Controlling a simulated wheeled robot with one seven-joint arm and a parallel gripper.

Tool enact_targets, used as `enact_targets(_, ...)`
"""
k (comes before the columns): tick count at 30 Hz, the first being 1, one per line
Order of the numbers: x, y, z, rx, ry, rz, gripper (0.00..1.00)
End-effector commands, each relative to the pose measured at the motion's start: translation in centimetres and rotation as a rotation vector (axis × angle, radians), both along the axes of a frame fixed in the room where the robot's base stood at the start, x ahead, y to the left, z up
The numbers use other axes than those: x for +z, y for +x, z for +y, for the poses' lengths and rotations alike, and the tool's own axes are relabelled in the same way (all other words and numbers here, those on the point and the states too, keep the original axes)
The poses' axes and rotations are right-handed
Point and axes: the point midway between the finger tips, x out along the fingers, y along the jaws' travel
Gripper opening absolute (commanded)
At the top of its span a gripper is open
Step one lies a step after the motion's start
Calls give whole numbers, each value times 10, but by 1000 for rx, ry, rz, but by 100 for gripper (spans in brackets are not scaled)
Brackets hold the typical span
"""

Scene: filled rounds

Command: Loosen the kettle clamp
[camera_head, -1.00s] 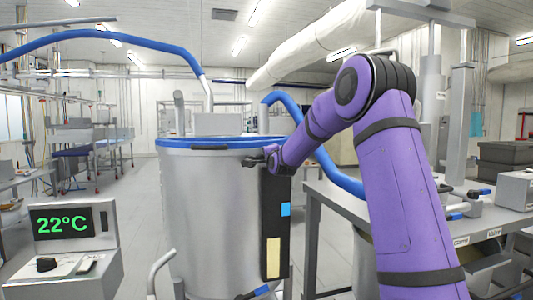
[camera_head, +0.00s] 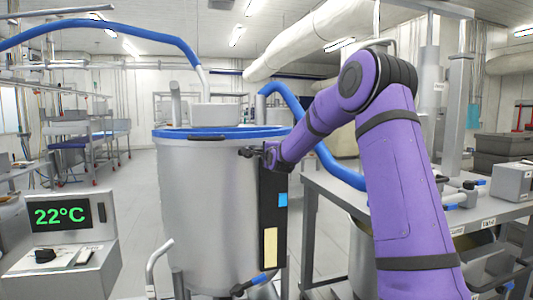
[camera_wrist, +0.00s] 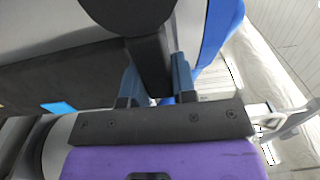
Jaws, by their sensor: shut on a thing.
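The kettle is a large silver vessel (camera_head: 205,215) with a blue rim, left of my purple arm in the head view. My gripper (camera_head: 266,153) is at its upper right side, just below the rim and above a black panel. In the wrist view, the two blue-grey fingers of my gripper (camera_wrist: 157,82) are shut on a dark bar, which looks like the clamp's handle (camera_wrist: 149,60). The bar runs up to a dark rounded part (camera_wrist: 130,12). The rest of the clamp is small and partly hidden by my gripper in the head view.
A grey box with a display reading 22°C (camera_head: 63,215) stands at the left front. A metal table (camera_head: 335,190) with fittings is behind my arm at right. Blue hoses (camera_head: 110,27) arch over the kettle. Open floor (camera_head: 128,195) lies left of the kettle.

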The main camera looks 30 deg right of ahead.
Motion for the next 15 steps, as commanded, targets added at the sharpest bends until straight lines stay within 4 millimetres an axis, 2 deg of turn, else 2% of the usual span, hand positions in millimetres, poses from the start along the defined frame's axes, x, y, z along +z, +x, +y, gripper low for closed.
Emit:
enact_targets(2, -2, 0, 0, -1, 6, 2, 0)
enact_targets(3, -2, 0, 0, -1, 6, 2, 35)
enact_targets(5, -2, 0, 0, -1, 5, 3, 48)
enact_targets(6, -2, 0, 0, -1, 5, 2, 51)
enact_targets(15, -1, -2, 0, -1, 2, 1, 51)
